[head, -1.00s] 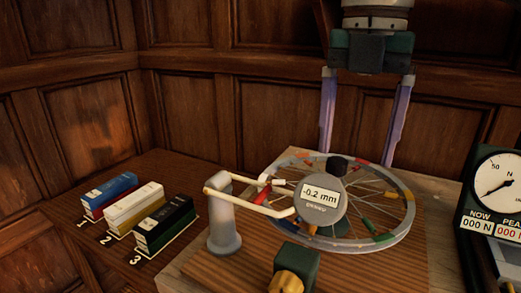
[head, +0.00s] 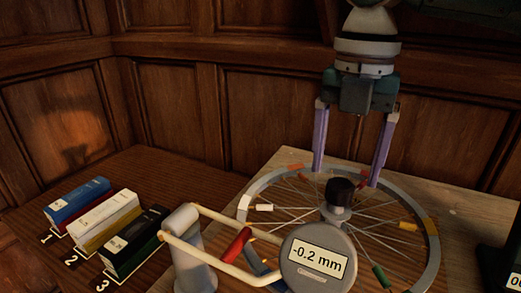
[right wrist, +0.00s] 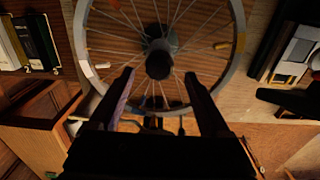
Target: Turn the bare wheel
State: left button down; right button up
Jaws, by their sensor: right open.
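The bare wheel (head: 433,245) lies flat on a wooden board, a grey rim with thin spokes and coloured tags. A dark knob (head: 341,190) stands at its hub; it also shows in the right wrist view (right wrist: 159,62). My right gripper (head: 347,181) is open and empty, pointing down at the wheel's far side. Its two purple fingers stand apart, and I cannot tell whether they touch the wheel. In the right wrist view the open fingers (right wrist: 159,74) point towards the hub. A round gauge (head: 318,262) reading -0.2 mm covers the wheel's near side. My left gripper is not in view.
A grey post (head: 188,262) with cream arms (head: 240,228) stands left of the wheel and reaches towards the gauge. A dark device (head: 497,262) stands at the right edge.

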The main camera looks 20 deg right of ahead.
aim_at(336, 209)
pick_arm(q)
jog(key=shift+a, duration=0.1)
pick_arm(e)
jog(key=shift+f, duration=1.4)
grip_shut()
